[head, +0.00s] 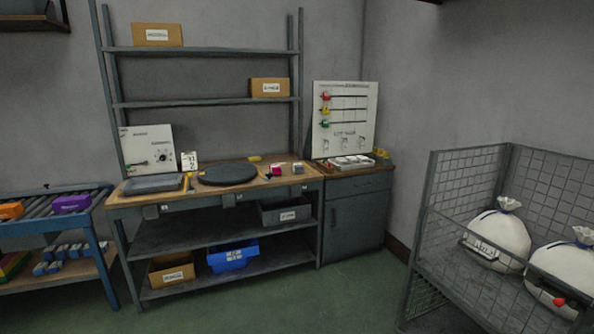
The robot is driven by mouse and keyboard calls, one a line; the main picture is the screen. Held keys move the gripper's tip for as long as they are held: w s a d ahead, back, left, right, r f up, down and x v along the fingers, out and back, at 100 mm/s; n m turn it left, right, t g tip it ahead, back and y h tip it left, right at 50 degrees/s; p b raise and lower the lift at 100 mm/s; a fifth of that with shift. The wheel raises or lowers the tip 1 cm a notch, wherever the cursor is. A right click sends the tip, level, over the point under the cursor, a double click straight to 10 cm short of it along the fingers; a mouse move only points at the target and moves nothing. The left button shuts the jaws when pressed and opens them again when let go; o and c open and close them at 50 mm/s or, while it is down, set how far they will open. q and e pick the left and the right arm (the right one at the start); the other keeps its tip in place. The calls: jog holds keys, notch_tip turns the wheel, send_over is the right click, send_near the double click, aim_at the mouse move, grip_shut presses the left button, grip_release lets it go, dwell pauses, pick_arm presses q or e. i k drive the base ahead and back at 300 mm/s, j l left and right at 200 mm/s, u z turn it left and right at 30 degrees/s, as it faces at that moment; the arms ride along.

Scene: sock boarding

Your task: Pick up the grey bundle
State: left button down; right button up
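A small grey block-like thing (298,168), which looks like the grey bundle, sits on the right part of the wooden workbench (135,200). A small pink or magenta thing (275,171) lies just left of it, apart from it. A flat dark round disc (228,175) lies on the middle of the bench. The grey thing is too small to make out in detail. Neither of my grippers is in view.
A grey tray (153,184) is on the bench's left. A cabinet (357,212) with a white board (344,120) stands at right. A roller rack (22,226) is far left. A wire cage (432,235) with white sacks (498,240) stands right. Green floor (250,312) is clear in front.

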aim_at(298, 168)
jog(key=i+j, duration=0.4)
jog(key=j, duration=0.15)
jog(key=i+j+z, duration=0.1)
jog(key=i+j, duration=0.3)
jog(key=j, duration=0.15)
jog(key=i+z, duration=0.15)
jog(key=i, duration=0.65)
jog(key=i+z, duration=0.15)
jog(key=i, duration=0.65)
jog(key=j, duration=0.1)
